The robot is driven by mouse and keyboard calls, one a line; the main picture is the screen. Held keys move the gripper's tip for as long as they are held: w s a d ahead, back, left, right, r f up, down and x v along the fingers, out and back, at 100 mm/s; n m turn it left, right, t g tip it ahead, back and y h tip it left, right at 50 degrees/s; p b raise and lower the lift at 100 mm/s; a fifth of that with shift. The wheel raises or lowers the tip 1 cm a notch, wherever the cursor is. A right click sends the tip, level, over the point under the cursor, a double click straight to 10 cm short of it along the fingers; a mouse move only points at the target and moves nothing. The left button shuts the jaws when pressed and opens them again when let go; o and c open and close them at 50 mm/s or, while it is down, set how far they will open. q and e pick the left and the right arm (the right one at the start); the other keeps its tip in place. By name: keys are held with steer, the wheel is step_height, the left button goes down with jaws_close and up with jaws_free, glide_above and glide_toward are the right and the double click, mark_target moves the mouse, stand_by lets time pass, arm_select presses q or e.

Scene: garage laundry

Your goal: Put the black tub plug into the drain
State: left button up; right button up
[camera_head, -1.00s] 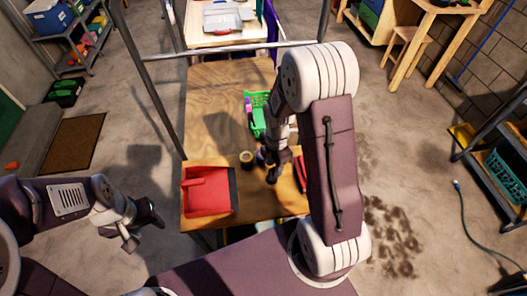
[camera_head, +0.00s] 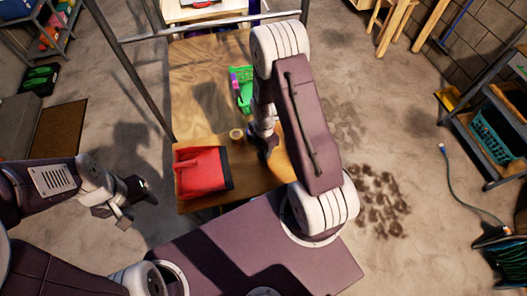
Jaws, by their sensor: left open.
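A small round tan ring with a darker middle (camera_head: 236,135) sits on the wooden table (camera_head: 200,80); I cannot tell whether it is the drain. I cannot make out the black tub plug; it may be hidden by my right arm or gripper. My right gripper (camera_head: 265,151) points down over the table, just right of the ring, and is dark and small, so its jaws and any held thing are unclear. My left gripper (camera_head: 134,197) is open and off the table's left side, with nothing seen in it.
A red bin with a dark right side (camera_head: 201,172) stands at the table's near left. A green basket (camera_head: 243,90) with a purple item lies behind my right gripper. Metal frame posts (camera_head: 128,90) rise at the left. Bare wood lies at the far left.

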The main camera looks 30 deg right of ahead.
steer(key=shift+w+f, duration=0.15)
steer(key=shift+c, duration=1.2)
jaws_close()
step_height(320, 180, up, 10)
